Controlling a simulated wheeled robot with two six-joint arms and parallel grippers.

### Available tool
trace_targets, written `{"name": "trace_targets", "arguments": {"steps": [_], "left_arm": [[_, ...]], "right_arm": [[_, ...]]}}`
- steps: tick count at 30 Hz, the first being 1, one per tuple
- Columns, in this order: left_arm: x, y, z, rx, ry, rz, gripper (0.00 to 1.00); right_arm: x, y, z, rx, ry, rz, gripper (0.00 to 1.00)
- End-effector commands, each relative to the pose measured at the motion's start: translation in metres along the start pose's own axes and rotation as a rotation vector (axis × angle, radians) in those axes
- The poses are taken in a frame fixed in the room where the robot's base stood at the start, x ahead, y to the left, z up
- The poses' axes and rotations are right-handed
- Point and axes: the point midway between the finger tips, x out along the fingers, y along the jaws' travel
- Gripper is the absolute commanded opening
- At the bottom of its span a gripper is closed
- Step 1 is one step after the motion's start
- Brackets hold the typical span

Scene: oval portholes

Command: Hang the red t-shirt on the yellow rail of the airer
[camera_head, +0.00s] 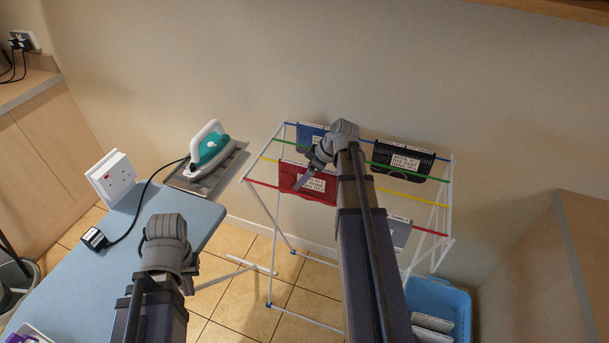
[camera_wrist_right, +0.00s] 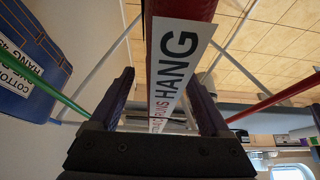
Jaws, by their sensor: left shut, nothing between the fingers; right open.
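The red t-shirt (camera_head: 289,178) hangs folded over the yellow rail (camera_head: 398,194) at the left part of the airer (camera_head: 447,197); a white label faces up. My right gripper (camera_head: 306,178) is at the shirt, its arm reaching over the airer. In the right wrist view its open fingers (camera_wrist_right: 160,78) stand either side of the white label, with red cloth (camera_wrist_right: 182,8) just beyond the tips. Contact cannot be told. My left gripper (camera_head: 168,262) is shut and empty over the ironing board's edge; its fingertips are mostly hidden by the wrist.
A blue garment (camera_head: 308,132) and a black one (camera_head: 405,150) hang behind; a grey one (camera_head: 398,236) hangs at the front. A blue basket (camera_head: 458,296) stands on the floor at right. An iron (camera_head: 209,148) and trailing cable sit by the ironing board (camera_head: 190,212).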

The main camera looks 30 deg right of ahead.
Motion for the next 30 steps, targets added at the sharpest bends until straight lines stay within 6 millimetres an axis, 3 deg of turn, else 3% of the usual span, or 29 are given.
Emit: {"name": "trace_targets", "arguments": {"steps": [8, 22, 30], "left_arm": [[-0.011, -0.001, 0.001, 0.0, 0.0, 0.0, 0.0], [-0.064, -0.006, 0.004, 0.0, 0.0, 0.0, 0.0], [-0.067, -0.006, 0.004, 0.0, 0.0, 0.0, 0.0]], "right_arm": [[-0.012, 0.0, -0.001, 0.001, 0.0, 0.001, 0.81], [-0.073, 0.0, -0.002, 0.0, 0.0, 0.0, 0.81], [-0.078, 0.0, 0.0, 0.0, 0.0, 0.0, 0.81]]}}
